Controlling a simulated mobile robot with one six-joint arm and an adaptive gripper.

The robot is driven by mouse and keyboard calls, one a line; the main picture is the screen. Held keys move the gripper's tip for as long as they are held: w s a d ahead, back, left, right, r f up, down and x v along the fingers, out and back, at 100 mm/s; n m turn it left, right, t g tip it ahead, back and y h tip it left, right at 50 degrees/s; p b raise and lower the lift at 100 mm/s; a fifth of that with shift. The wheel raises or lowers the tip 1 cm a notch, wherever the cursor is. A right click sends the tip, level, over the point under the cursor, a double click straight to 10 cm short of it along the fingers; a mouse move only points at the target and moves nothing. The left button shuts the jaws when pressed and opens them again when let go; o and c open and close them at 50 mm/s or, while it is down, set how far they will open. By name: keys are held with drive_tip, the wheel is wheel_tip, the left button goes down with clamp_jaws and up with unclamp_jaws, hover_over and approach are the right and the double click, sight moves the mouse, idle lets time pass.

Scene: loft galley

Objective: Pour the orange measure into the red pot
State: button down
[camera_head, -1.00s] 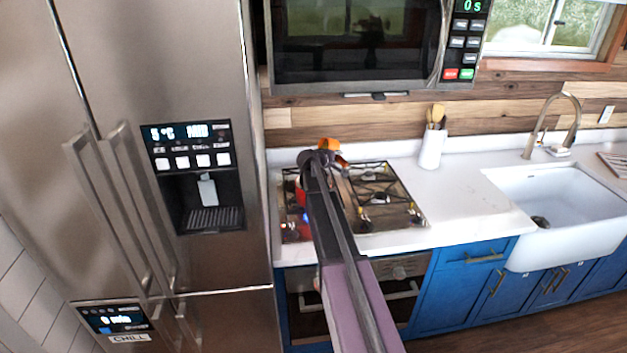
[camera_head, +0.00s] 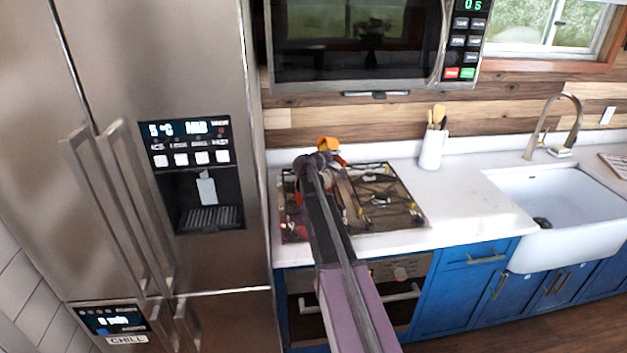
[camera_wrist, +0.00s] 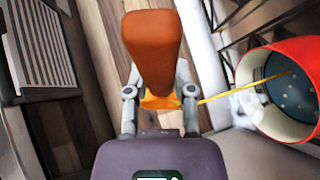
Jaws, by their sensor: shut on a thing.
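The orange measure (camera_wrist: 155,45) is held in my gripper (camera_wrist: 160,97), whose fingers are closed on it from both sides. In the head view the measure (camera_head: 327,146) shows at the tip of my gripper (camera_head: 322,157), above the back left of the stove. The red pot (camera_wrist: 285,95) is to the right in the wrist view, its pale-rimmed mouth facing the measure and its dark inside speckled. A thin yellow streak (camera_wrist: 235,92) runs from beside the measure into the pot's mouth. In the head view my arm mostly hides the pot.
The gas stove (camera_head: 390,205) lies under my arm, with the fridge (camera_head: 255,250) close on the left. A microwave (camera_head: 360,45) hangs above. A white utensil crock (camera_head: 431,150) stands right of the stove, with clear counter (camera_head: 465,200) toward the sink (camera_head: 560,205).

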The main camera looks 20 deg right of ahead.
drive_tip(key=shift+a+h+b, duration=0.6)
drive_tip(key=shift+a+b, duration=0.2)
drive_tip(key=shift+b, duration=0.05)
drive_tip(key=shift+s+a+n+t+h+b, duration=0.1)
drive_tip(key=shift+a+n+t+h+b, duration=0.15)
drive_tip(key=shift+n+t+h+b, duration=0.7)
drive_tip(key=shift+a+m+t+h+b, duration=0.1)
drive_tip(key=shift+a+h+b, duration=0.25)
drive_tip(key=shift+b, duration=1.3)
drive_tip(key=shift+a+f+n+t+h+b, duration=0.15)
drive_tip(key=shift+n+t+h+b, duration=0.45)
drive_tip(key=shift+b, duration=0.65)
drive_tip(key=shift+a+r+n+t+h+b, duration=0.1)
drive_tip(key=shift+a+n+t+h+b, duration=0.25)
drive_tip(key=shift+h+b, duration=0.65)
idle(0.8)
drive_tip(key=g+y+p, duration=0.1)
drive_tip(key=p, duration=0.1)
drive_tip(key=d+m+g+y+p, duration=0.1)
drive_tip(key=p, duration=0.1)
drive_tip(key=shift+m+y, duration=0.3)
drive_tip(key=shift+y, duration=0.1)
drive_tip(key=shift+d+r+p, duration=0.15)
drive_tip(key=shift+r+p, duration=0.1)
drive_tip(key=shift+p, duration=0.35)
